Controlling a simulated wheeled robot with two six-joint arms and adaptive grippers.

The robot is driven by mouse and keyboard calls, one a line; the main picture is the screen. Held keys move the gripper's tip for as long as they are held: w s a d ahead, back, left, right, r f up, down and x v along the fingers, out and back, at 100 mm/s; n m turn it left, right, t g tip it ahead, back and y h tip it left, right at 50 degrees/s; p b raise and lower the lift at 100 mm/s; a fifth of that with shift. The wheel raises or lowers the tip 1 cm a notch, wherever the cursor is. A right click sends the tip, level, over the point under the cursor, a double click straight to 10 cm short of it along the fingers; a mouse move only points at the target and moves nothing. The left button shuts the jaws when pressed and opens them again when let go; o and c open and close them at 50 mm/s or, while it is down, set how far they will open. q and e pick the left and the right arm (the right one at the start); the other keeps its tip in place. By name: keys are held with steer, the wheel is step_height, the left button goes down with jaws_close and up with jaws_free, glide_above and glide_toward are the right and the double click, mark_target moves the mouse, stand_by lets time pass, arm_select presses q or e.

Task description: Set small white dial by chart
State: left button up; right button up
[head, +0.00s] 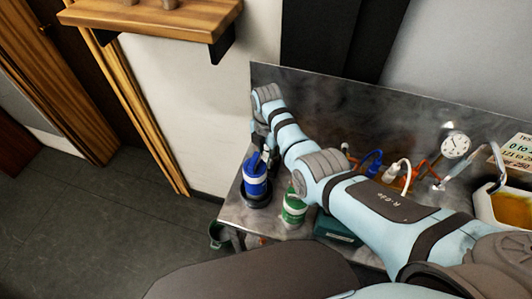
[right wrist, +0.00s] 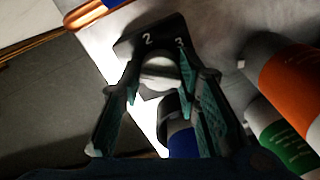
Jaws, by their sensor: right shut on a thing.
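The small white dial (right wrist: 160,72) is a round white knob on a black plate (right wrist: 130,44) marked 2 and 3, in the right wrist view. My right gripper (right wrist: 160,66) has its two teal fingers closed on either side of the dial. In the head view my right gripper (head: 262,140) points down beside a blue and white canister, and I cannot make out the dial there. The chart (head: 516,153) is a pale card with printed lines at the right edge, partly cut off. My left gripper does not show.
The blue canister (head: 255,178) and a green canister (head: 294,208) stand on the metal counter near my right arm. A round gauge (head: 456,144), coloured hoses and a white tub (head: 484,210) of yellow-brown content are to the right. Open floor lies left of the counter.

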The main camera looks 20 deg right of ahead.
steer(key=shift+r+m, duration=0.1)
steer(key=shift+m, duration=0.2)
steer(key=shift+w+r+m+p, duration=0.1)
steer(key=shift+m+p, duration=0.55)
steer(key=shift+m, duration=0.15)
steer(key=m+p, duration=0.1)
steer(key=m, duration=0.1)
steer(key=shift+m, duration=0.3)
steer(key=m, duration=0.2)
steer(key=shift+m, duration=0.4)
steer(key=m, duration=0.4)
steer(key=shift+w+m, duration=0.1)
steer(key=shift+m, duration=0.2)
steer(key=m, duration=1.1)
steer(key=shift+m, duration=0.4)
